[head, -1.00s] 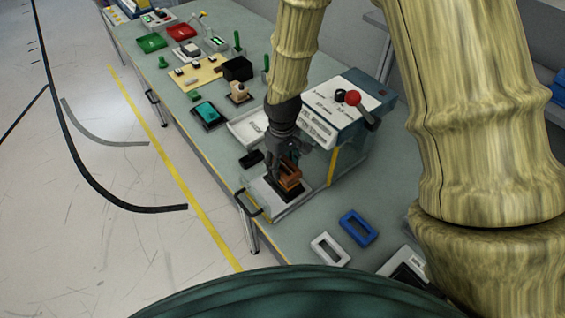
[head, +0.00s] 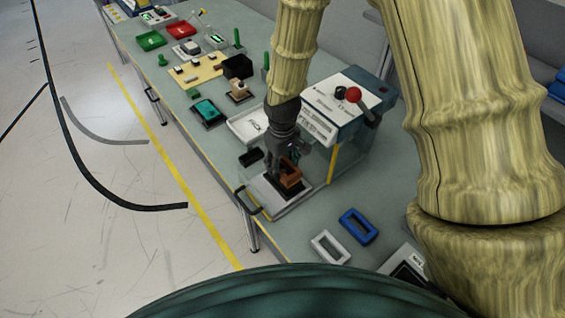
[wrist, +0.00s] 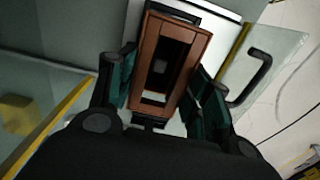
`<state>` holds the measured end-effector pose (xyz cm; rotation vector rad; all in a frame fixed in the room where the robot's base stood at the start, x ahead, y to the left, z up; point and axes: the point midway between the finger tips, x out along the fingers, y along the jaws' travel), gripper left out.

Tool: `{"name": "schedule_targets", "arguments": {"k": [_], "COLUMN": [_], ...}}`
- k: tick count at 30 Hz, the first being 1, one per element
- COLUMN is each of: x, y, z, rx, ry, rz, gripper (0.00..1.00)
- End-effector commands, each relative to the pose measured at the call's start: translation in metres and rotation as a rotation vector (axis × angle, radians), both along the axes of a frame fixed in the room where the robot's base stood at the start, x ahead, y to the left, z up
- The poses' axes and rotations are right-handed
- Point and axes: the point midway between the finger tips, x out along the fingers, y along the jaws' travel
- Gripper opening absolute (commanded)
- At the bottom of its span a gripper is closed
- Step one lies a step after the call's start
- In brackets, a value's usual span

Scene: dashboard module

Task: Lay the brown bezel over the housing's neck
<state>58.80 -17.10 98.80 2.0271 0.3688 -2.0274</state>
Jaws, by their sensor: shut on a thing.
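The brown bezel (wrist: 188,62), a rectangular frame, is between the two fingers of my gripper (wrist: 162,88) in the wrist view. The fingers are shut on its long sides. In the head view the bezel (head: 291,170) is at the fingertips of my gripper (head: 284,166), over the black housing (head: 291,192) on a pale plate. Through the bezel's opening the wrist view shows dark parts and a small grey patch. The neck is mostly hidden, and I cannot tell whether the bezel touches the housing.
A press-like machine (head: 345,100) with a red-knobbed lever stands close at right, with clear panels beside the plate. A blue frame (head: 357,226) and a white frame (head: 329,247) lie nearer on the bench. A white tray (head: 243,128) and a black block (head: 250,157) lie to the left.

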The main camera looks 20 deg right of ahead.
Motion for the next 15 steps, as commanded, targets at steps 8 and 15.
{"name": "schedule_targets", "arguments": {"k": [8,15], "x": [-0.0001,-0.0001], "y": [0.0,0.0], "z": [-0.006,-0.0106], "rx": [0.0,0.0], "ry": [0.0,0.0], "rz": [0.0,0.0], "gripper": [0.31,0.31]}}
